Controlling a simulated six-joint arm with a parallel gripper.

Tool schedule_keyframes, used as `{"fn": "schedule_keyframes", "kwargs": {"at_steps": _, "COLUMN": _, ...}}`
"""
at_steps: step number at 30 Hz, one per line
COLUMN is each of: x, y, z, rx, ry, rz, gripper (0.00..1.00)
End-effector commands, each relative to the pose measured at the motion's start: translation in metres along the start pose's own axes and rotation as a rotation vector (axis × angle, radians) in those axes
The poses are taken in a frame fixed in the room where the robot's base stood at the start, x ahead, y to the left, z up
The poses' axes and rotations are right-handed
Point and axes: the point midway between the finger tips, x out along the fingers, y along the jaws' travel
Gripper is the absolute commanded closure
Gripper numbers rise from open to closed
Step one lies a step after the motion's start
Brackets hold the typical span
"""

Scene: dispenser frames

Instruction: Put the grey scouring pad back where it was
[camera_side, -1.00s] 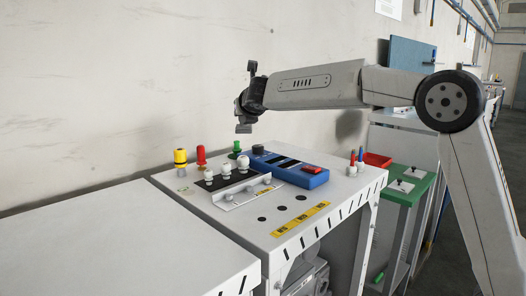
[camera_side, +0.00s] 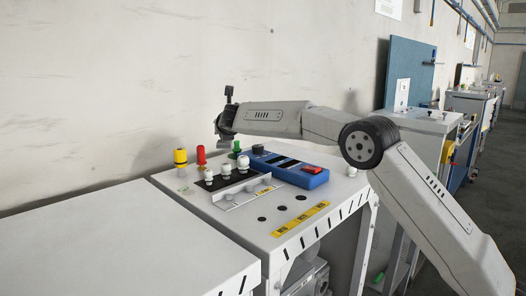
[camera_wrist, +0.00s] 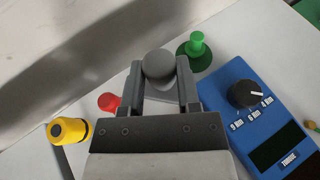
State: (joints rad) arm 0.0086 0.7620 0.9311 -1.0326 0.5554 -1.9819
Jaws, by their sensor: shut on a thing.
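In the wrist view, my gripper (camera_wrist: 160,88) is shut on a grey thing with a rounded top (camera_wrist: 158,64), which I take to be the grey scouring pad. Its lower part is mostly hidden by the fingers and gripper body. In the side view, my gripper (camera_side: 223,134) hangs low over the back of the white cabinet top, near the red and green plugs. I cannot make out the pad there, nor tell whether it touches the surface.
Around the gripper stand a yellow plug (camera_wrist: 68,130), a red plug (camera_wrist: 107,102) and a green plug (camera_wrist: 197,43). A blue meter (camera_side: 288,169) lies to the right. White knobs (camera_side: 226,169) stand in front. The wall (camera_side: 90,90) is close behind.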

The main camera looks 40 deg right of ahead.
Motion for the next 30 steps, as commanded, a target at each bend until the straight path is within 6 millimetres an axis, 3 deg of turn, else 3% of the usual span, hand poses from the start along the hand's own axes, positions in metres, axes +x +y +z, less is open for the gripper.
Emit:
{"fn": "schedule_keyframes", "kwargs": {"at_steps": 6, "x": 0.019, "y": 0.006, "z": -0.011, "rx": 0.0, "ry": 0.0, "rz": 0.0, "gripper": 1.0}}
{"fn": "schedule_keyframes", "kwargs": {"at_steps": 20, "x": 0.028, "y": 0.009, "z": -0.017, "rx": 0.001, "ry": 0.0, "rz": 0.0, "gripper": 1.0}}
{"fn": "schedule_keyframes", "kwargs": {"at_steps": 30, "x": 0.04, "y": 0.009, "z": -0.044, "rx": -0.001, "ry": 0.001, "rz": 0.0, "gripper": 1.0}}
